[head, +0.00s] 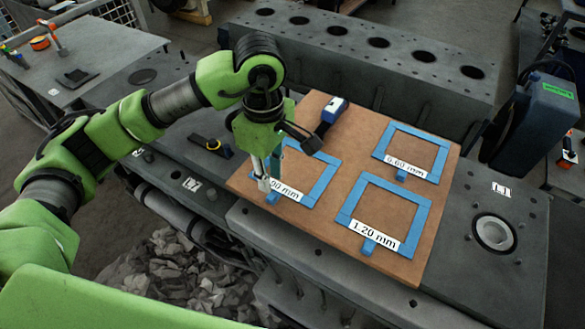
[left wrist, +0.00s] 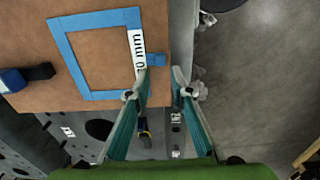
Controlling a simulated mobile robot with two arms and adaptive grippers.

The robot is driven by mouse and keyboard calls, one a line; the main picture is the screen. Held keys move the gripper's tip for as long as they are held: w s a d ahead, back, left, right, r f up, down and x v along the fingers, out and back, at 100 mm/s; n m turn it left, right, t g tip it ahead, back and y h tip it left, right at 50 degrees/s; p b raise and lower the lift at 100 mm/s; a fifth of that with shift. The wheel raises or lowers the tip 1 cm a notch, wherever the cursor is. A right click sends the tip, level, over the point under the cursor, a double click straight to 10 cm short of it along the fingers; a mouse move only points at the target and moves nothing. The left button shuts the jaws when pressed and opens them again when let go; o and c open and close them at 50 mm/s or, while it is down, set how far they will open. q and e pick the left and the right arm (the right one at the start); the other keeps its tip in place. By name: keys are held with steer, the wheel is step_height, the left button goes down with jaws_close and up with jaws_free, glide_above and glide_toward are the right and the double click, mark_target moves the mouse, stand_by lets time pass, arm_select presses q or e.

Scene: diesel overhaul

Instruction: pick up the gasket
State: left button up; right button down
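Three blue square-frame gaskets lie flat on a brown board (head: 330,238). The left gasket (head: 327,181) has a partly hidden label ending "00 mm"; the front right gasket (head: 418,222) reads 1.20 mm; the back right gasket (head: 422,136) reads 0.60 mm. My left gripper (head: 265,181) points down over the left gasket's labelled side and hides part of it. In the left wrist view my left gripper (left wrist: 162,73) is open, its fingertips near the blue tab (left wrist: 156,60) of a gasket (left wrist: 95,21). I cannot tell whether they touch. My right gripper is out of view.
A blue-and-white tool (head: 334,111) with a dark part is at the board's back edge. A grey engine block with round holes (head: 350,50) stands behind. A black-and-yellow tool (head: 212,146) lies left of the board. A plate with a ringed hole (head: 493,233) is at right.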

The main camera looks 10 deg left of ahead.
mark_target(273, 198)
arm_select(q)
steer(key=shift+f, duration=0.75)
steer(key=shift+f+p, duration=0.2)
steer(key=shift+p, duration=0.15)
step_height(273, 198, down, 4)
steer(key=p, duration=0.2)
steer(key=shift+s+d+f+p, duration=0.15)
steer(key=shift+p, duration=0.2)
steer(key=shift+f, duration=0.3)
jaws_close()
